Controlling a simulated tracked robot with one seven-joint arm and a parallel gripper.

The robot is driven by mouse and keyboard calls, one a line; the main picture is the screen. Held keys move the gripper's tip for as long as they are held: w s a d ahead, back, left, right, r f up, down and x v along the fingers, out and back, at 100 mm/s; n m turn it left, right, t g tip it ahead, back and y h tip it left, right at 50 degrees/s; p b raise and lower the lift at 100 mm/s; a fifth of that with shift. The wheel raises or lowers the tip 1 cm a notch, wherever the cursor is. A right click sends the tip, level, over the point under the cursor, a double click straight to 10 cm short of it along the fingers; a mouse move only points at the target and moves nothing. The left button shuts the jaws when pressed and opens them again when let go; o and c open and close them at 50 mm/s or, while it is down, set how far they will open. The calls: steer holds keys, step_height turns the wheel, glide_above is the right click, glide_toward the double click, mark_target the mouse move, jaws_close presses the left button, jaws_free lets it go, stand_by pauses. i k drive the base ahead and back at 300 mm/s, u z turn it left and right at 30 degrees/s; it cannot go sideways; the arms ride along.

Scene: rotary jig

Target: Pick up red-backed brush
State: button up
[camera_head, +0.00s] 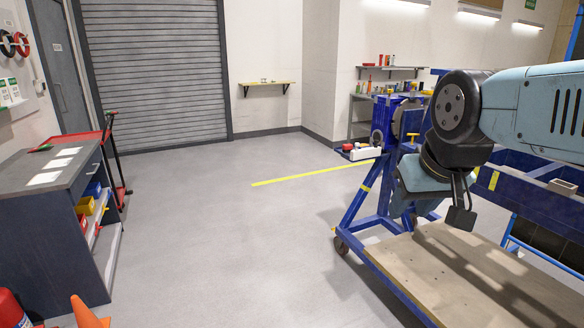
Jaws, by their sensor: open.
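I cannot make out a red-backed brush for certain. A small red item (347,147) sits beside a white block (365,153) near the blue jig, too small to identify. My gripper (459,215) is at the right, pointing down above the jig's wooden board (445,268). Its dark fingers are seen partly edge-on. It is open, and I see nothing held in it.
The blue wheeled jig frame (355,212) fills the right side. A grey-topped cabinet (50,165) with coloured bins stands at left, with a red trolley (122,190) behind it. An orange cone (86,314) stands at front left. The middle floor is clear.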

mark_target(347, 148)
steer(key=z, duration=0.15)
steer(key=i, duration=1.15)
steer(key=z, duration=0.15)
